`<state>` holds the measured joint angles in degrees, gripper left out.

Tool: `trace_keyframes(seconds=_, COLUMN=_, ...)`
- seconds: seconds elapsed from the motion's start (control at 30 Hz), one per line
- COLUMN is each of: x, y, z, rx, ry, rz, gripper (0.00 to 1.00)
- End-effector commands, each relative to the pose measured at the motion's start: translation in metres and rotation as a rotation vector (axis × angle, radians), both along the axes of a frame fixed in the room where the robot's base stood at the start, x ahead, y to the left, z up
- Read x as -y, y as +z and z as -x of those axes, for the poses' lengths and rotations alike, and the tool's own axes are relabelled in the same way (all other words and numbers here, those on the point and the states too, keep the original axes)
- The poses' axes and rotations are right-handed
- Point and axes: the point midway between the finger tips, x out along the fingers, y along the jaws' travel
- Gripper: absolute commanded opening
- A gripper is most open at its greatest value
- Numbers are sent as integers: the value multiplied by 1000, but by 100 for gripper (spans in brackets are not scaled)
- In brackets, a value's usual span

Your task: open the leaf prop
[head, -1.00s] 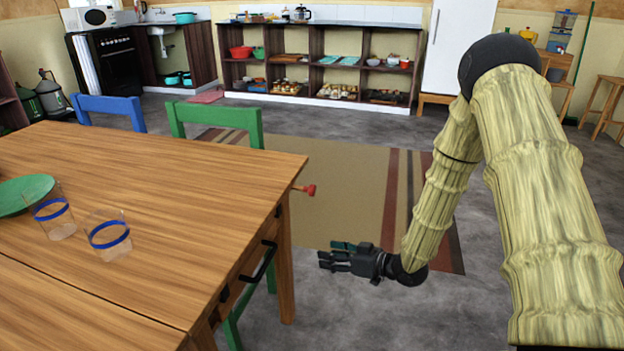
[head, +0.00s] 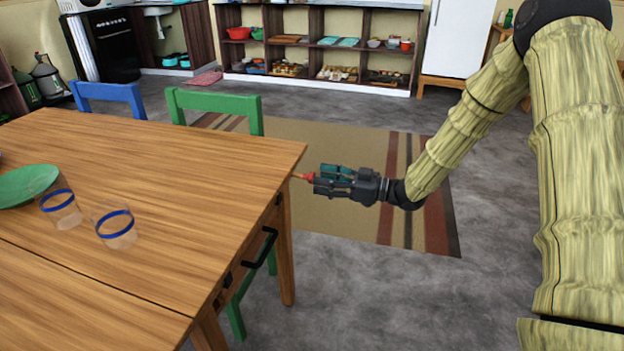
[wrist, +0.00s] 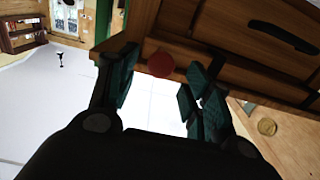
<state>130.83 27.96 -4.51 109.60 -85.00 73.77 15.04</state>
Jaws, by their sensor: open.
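The wooden table (head: 170,165) fills the left of the head view. A red knob (head: 304,176) on a short wooden stem sticks out from its right end, just below the top; I take this for the leaf prop. My gripper (head: 317,180) is level with the knob, with its fingers pointing left at it. In the wrist view the red knob (wrist: 160,64) shows ahead, in the gap between the open teal fingers (wrist: 160,82). I cannot tell whether the fingertips reach past the knob. Nothing is held.
A black drawer handle (head: 261,248) is on the table's near side. Two glasses (head: 116,228) and a green plate (head: 28,186) are on the top. A green chair (head: 215,105) and a blue chair (head: 110,93) stand behind. The floor around my arm is clear.

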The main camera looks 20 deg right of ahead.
Motion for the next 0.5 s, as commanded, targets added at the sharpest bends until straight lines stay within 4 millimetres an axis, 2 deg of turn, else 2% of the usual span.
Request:
trace_keyframes(seconds=0.2, x=-24, y=-1, z=-16, rx=1, ry=1, rz=0, gripper=50)
trace_keyframes(seconds=0.5, x=-35, y=0, z=-24, rx=1, ry=-1, rz=1, gripper=50)
